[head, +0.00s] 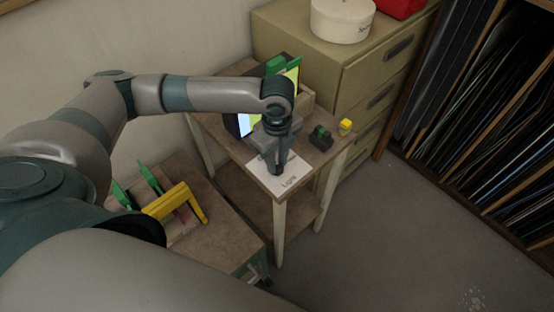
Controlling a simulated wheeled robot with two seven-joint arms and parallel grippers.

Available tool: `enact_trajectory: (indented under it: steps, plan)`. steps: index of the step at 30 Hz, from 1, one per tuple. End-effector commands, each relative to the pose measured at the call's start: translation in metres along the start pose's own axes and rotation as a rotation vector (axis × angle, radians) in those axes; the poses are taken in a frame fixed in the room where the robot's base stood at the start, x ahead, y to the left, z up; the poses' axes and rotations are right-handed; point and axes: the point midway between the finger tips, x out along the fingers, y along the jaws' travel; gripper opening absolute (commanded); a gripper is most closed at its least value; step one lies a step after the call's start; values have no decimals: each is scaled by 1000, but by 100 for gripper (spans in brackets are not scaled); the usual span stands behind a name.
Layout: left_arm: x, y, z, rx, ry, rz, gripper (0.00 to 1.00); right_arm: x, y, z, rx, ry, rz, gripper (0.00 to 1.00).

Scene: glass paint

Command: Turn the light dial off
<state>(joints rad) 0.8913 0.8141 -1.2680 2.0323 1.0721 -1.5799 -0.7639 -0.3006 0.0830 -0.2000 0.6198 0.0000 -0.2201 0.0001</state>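A white label card (289,181) with dark lettering that looks like "Light" lies at the front corner of the small wooden table (240,148). My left gripper (278,168) points down right over this card, its fingertips at or just above it. The light dial cannot be made out; the gripper and wrist cover the back part of the card. The fingers look close together, but whether they are shut or hold anything cannot be told. My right gripper is not in view.
A small dark green device (320,138) and a yellow-topped item (345,126) stand on the table's right side. Colored panels (291,78) stand behind. A beige drawer cabinet (350,75) is behind right. A lower table (215,236) holds a yellow frame (178,201). Floor at right is clear.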

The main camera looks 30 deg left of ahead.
Motion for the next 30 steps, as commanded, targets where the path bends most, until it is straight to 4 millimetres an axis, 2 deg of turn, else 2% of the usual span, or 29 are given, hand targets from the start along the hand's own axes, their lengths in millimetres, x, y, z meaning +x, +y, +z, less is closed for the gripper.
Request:
enact_trajectory:
  steps: [2,14,20,30]
  plan:
    - [0,0,0,0,0,1,2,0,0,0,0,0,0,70]
    - [-3,1,0,-44,1,3,2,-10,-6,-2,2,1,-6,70]
    - [-5,1,-1,-138,2,4,2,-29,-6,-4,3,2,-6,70]
    - [-7,1,-1,-408,2,5,2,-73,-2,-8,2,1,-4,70]
